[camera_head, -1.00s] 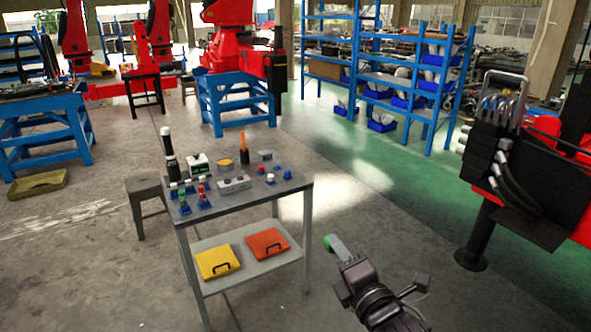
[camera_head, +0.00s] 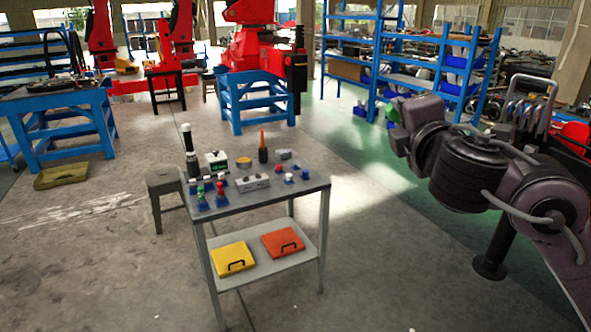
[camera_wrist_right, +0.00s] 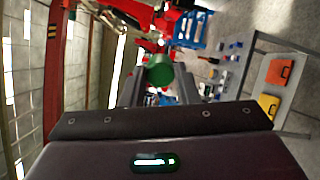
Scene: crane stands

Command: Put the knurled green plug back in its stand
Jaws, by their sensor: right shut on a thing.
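The green plug (camera_head: 391,113) shows as a small green end at the far left of my raised right arm in the head view. In the right wrist view the plug (camera_wrist_right: 159,70) is a round green knurled piece between the fingertips of my right gripper (camera_wrist_right: 160,85), which is shut on it. The hand stands in the air to the right of the grey table, well away from it. Several small blue stands (camera_head: 222,202) are on the table, some with red, green or white tops. I cannot tell which one is empty. My left gripper is not in view.
The table (camera_head: 262,204) also carries a grey box (camera_head: 252,183), a white-and-green box (camera_head: 216,161), a dark bottle with an orange tip (camera_head: 263,150) and a tall black-and-white cylinder. Yellow and orange cases lie on its lower shelf. A stool (camera_head: 165,180) stands left.

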